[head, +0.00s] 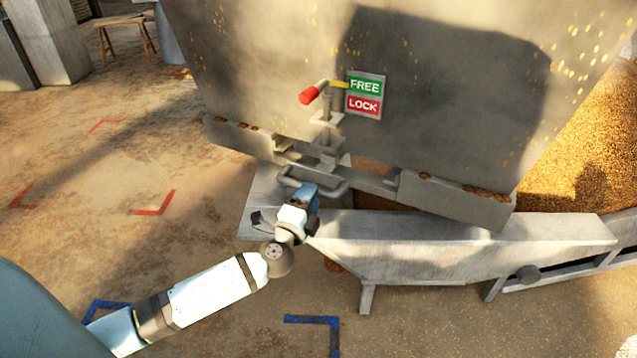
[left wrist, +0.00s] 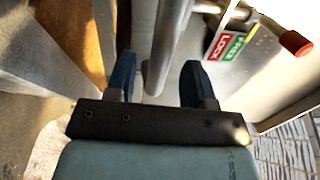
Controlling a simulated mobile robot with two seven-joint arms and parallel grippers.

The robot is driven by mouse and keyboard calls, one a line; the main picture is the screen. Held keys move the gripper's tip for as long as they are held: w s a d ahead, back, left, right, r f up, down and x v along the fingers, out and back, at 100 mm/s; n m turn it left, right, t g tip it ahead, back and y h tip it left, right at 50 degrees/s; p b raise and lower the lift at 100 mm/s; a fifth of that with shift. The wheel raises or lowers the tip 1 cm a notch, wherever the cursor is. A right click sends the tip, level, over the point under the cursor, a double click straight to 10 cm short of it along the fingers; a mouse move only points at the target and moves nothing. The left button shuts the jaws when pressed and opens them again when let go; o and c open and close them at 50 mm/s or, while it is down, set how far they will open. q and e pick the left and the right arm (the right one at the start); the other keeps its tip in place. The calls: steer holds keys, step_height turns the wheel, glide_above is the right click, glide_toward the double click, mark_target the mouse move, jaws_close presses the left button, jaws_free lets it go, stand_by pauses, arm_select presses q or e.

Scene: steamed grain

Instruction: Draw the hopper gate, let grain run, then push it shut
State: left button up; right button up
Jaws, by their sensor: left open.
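The grey metal hopper (head: 270,60) carries a latch lever with a red grip (head: 310,95). Its yellow pointer (head: 338,84) lies against the green FREE half of the sign (head: 364,94), above the red LOCK half. A looped grey gate handle (head: 335,188) sticks out low on the hopper front. My left gripper (head: 307,190) is at this handle. In the left wrist view, its two blue fingers (left wrist: 158,72) are open, with a grey bar (left wrist: 163,45) between or just beyond them. I cannot tell whether they touch it. My right gripper is not in view.
A grey metal trough (head: 440,250) runs below the hopper to the right. Golden grain (head: 585,145) lies at the right. Red corner marks (head: 158,205) and blue ones (head: 318,320) are on the floor. A wooden stool (head: 122,28) stands far back left.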

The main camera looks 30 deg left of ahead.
arm_select(q)
steer(key=shift+x, duration=2.35)
